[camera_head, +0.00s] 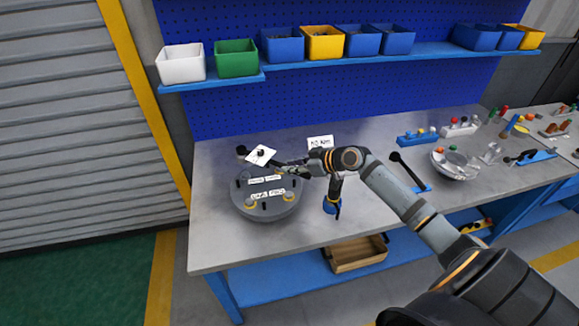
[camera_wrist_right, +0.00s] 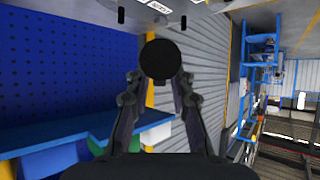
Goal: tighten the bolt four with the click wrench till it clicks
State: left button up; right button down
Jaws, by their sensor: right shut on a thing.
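The round grey flanged shell (camera_head: 265,213) sits on the bench in the head view. It carries white labels and bolts, some with yellow rings, such as one bolt (camera_head: 289,197) at its front right. The labels are too small to tell which bolt is four. My right gripper (camera_head: 300,168) is just above the shell's back right side, shut on a dark tool that looks like the click wrench (camera_head: 280,164). In the right wrist view a round black end of it (camera_wrist_right: 160,61) shows between the fingers (camera_wrist_right: 160,95). Whether it touches a bolt is hidden. My left gripper is out of view.
A white card (camera_head: 261,153) is behind the shell, a sign (camera_head: 320,142) behind my gripper. A dark tool with a blue part (camera_head: 332,205) stands below my forearm. A black-handled tool (camera_head: 407,170), a bowl (camera_head: 453,165) and small parts are right. The bench's front left is clear.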

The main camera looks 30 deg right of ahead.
jog(key=shift+f+b, duration=0.2)
jog(key=shift+b, duration=0.15)
notch_tip(320, 180, down, 2)
jog(key=shift+a+f+b, duration=0.1)
jog(key=shift+f+b, duration=0.1)
jog(key=shift+b, duration=0.85)
notch_tip(320, 180, down, 2)
jog(key=shift+f+b, duration=0.15)
jog(key=shift+b, duration=0.85)
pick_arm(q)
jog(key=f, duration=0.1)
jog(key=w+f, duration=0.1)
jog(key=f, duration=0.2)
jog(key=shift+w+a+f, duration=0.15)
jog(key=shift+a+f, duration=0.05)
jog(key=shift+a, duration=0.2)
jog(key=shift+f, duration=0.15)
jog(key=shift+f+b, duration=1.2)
pick_arm(e)
jog(key=shift+f, duration=1.3)
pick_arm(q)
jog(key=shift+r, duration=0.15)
